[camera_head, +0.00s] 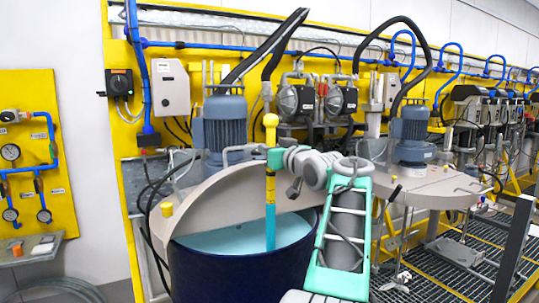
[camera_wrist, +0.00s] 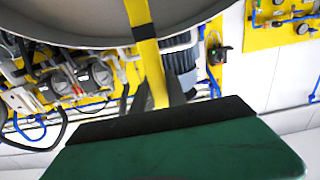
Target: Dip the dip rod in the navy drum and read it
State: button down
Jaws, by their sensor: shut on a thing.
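The dip rod (camera_head: 270,189) is yellow with a round yellow knob on top, and stands upright over the open part of the navy drum (camera_head: 240,279). Its lower length is teal, close to the colour of the liquid (camera_head: 215,240) inside. I cannot tell whether its tip is in the liquid or just above it. My gripper (camera_head: 274,158) is shut on the rod below the knob. In the wrist view the yellow rod (camera_wrist: 150,60) runs between the dark fingers of my gripper (camera_wrist: 159,97). A dark band crosses the rod there.
A beige half lid (camera_head: 225,195) covers the back of the drum, with a blue-grey motor (camera_head: 224,125) above it. A second lidded drum with a motor (camera_head: 413,135) stands to the right. A yellow gauge panel (camera_head: 32,150) hangs at the left. Grating (camera_head: 430,275) covers the floor at right.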

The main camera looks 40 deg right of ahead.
notch_tip(320, 180, up, 14)
jog(key=p, duration=1)
jog(key=shift+f, duration=0.25)
jog(key=shift+s+a+f+b, duration=0.1)
jog(key=shift+s+b, duration=0.1)
jog(key=shift+b, duration=0.1)
jog(key=r+b+v, duration=0.1)
jog(key=b+v, duration=0.2)
jog(key=v, duration=1.3)
jog(key=shift+s+b, duration=0.35)
jog(key=shift+b, duration=0.05)
jog(key=shift+r, duration=0.1)
